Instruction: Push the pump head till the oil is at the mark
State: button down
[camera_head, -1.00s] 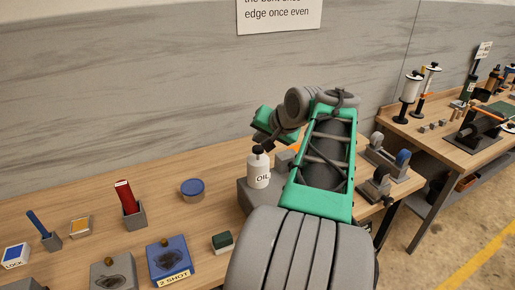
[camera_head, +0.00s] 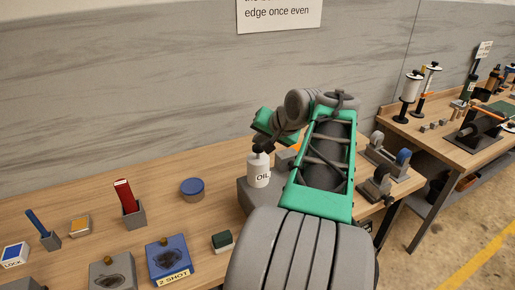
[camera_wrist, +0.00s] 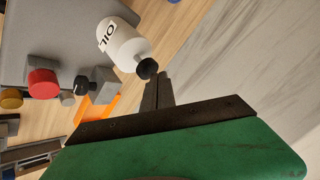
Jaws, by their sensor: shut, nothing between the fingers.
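A white oil bottle (camera_head: 258,174) with "OIL" lettering stands upright on a grey block at the bench's middle. Its black pump head (camera_wrist: 147,68) shows in the wrist view, and the bottle (camera_wrist: 120,42) lies at the upper left there. My gripper (camera_wrist: 159,76) is shut and empty, its dark fingertips right beside the pump head. In the head view, my gripper (camera_head: 264,145) is at the bottle's top and merges with the dark head, so I cannot tell whether they touch. I cannot make out an oil level or a mark.
Left on the bench are a blue-lidded tin (camera_head: 192,188), a red tool in a holder (camera_head: 129,204), a blue "2 SHOT" box (camera_head: 168,256) and a green-topped block (camera_head: 222,241). A grey roller stand (camera_head: 378,186) is at the right. Bare wood lies left of the bottle.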

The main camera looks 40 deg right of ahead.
aim_at(260, 148)
jog(key=shift+f+b, duration=0.75)
jog(key=shift+f, duration=0.3)
dwell(1.1)
jog(key=shift+r+p, duration=1.2)
jog(key=shift+r, duration=0.25)
notch_tip(260, 148, up, 5)
jog(key=p, duration=0.4)
jog(key=shift+r+p, duration=0.15)
jog(key=shift+p, duration=0.15)
